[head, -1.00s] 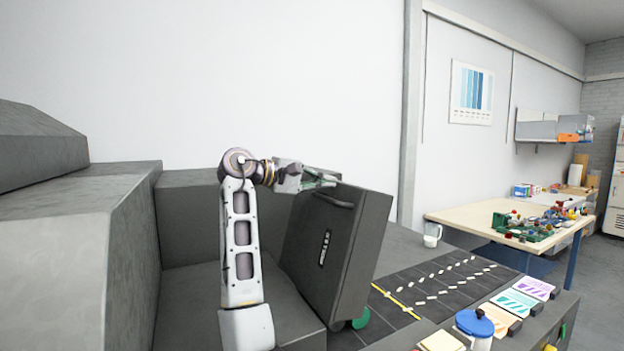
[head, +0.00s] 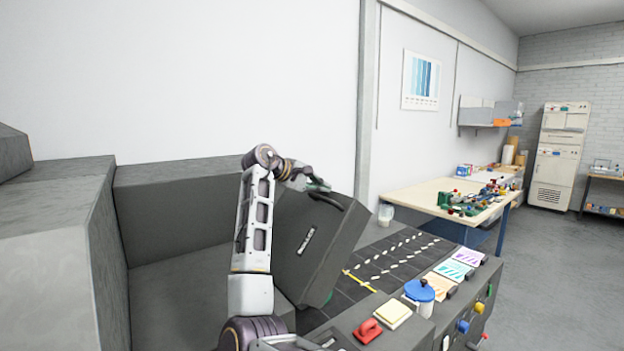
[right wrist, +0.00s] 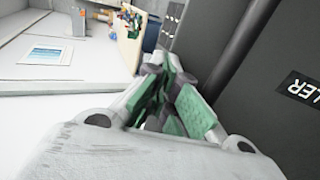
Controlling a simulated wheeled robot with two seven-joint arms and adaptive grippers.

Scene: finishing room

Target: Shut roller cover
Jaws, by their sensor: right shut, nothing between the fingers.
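The roller cover (head: 325,255) is a dark grey panel with a white label and a dark bar handle (head: 327,201) near its top edge. It stands raised and tilted at the left end of the dark bed (head: 385,262). My right gripper (head: 320,186) is at the cover's top edge, close to the handle. In the right wrist view its green-padded fingers (right wrist: 172,103) are together with nothing between them, and the cover (right wrist: 283,45) fills the right side. Whether the fingers touch the cover I cannot tell. My left gripper is out of view.
A white cup (head: 386,214) stands behind the bed. A workbench (head: 420,197) with clutter is beyond. Open floor lies right.

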